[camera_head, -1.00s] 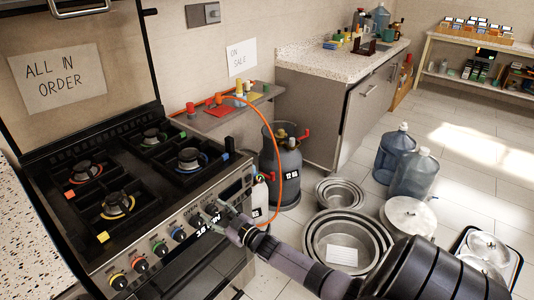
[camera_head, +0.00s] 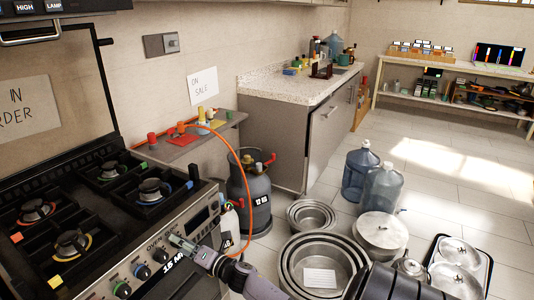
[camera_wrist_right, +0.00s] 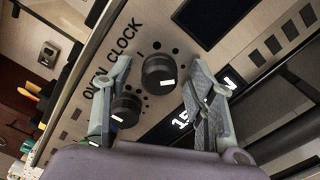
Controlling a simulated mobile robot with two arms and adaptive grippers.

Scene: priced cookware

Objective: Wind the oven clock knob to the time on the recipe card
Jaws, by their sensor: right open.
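The oven clock panel is on the front of the stove (camera_head: 120,250). In the right wrist view, a dark round knob (camera_wrist_right: 158,74) with a white mark sits beside the OVEN CLOCK lettering (camera_wrist_right: 112,60), and a second knob (camera_wrist_right: 127,108) is below it. My right gripper (camera_wrist_right: 160,68) is open, its fingers on either side of the upper knob; contact is unclear. In the head view my right gripper (camera_head: 180,243) is at the panel and hides some of it. A lit display starting "15" (camera_head: 172,265) is partly covered. A white card (camera_head: 320,278) lies in the nested pans, its writing unreadable.
Nested metal pans (camera_head: 290,262) stand on the floor right of the stove. A gas cylinder (camera_head: 251,195) with an orange hose (camera_head: 248,225) stands close to my right arm. Water bottles (camera_head: 383,188) and pots are further right.

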